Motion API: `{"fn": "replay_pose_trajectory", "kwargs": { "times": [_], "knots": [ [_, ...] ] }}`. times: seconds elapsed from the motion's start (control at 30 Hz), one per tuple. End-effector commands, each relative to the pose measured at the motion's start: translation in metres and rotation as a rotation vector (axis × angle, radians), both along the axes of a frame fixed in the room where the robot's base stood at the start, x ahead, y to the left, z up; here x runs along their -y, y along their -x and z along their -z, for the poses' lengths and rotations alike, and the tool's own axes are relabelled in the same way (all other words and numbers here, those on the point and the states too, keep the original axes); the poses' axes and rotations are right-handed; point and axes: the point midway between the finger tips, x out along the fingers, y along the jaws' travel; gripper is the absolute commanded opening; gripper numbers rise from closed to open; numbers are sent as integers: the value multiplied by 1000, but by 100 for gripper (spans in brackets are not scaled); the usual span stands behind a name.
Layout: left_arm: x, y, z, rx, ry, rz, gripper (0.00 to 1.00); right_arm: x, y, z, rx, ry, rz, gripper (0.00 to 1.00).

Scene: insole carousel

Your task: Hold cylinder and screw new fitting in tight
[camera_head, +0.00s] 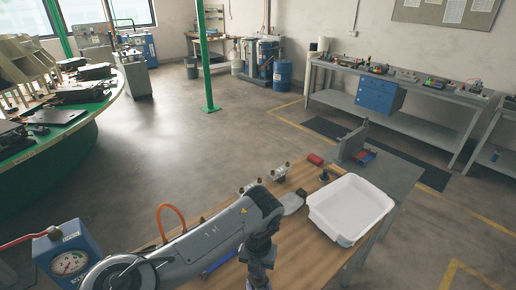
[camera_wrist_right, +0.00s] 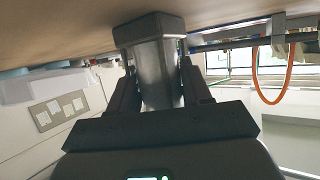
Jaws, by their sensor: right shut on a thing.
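My right gripper (camera_wrist_right: 160,78) is shut on a dark grey, round-bodied part (camera_wrist_right: 160,60) with a wider end, close to the brown surface in the wrist view. I cannot tell which task part it is. In the head view an arm link of mine crosses the wooden bench, and the held part cannot be made out. Silver metal pieces (camera_head: 250,187) stand just behind the arm, with another small one (camera_head: 280,172) to their right. A small dark part (camera_head: 325,175) stands upright near the white tray. My left gripper is not in view.
A white tray (camera_head: 346,226) sits at the bench's right. A red piece (camera_head: 315,159) lies behind it, near a grey upright plate (camera_head: 352,143). A blue gauge box (camera_head: 69,262) and an orange hose (camera_head: 162,222) are left. A green-edged round table (camera_head: 70,131) stands far left.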

Motion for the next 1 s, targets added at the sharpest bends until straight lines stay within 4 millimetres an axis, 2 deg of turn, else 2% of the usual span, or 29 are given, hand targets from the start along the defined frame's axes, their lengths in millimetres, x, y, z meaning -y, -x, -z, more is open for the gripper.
{"fn": "replay_pose_trajectory", "kwargs": {
  "times": [0.17,0.53,0.83,0.87,1.0],
  "knots": [
    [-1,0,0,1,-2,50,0,1,0,0,-1,1,2,2],
    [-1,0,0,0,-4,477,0,1,0,1,-1,1,2,2],
    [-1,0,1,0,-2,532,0,1,0,1,-1,1,2,2],
    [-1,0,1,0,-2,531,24,1,0,1,-1,1,2,2],
    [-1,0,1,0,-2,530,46,1,0,1,-1,1,2,2]
  ]
}}
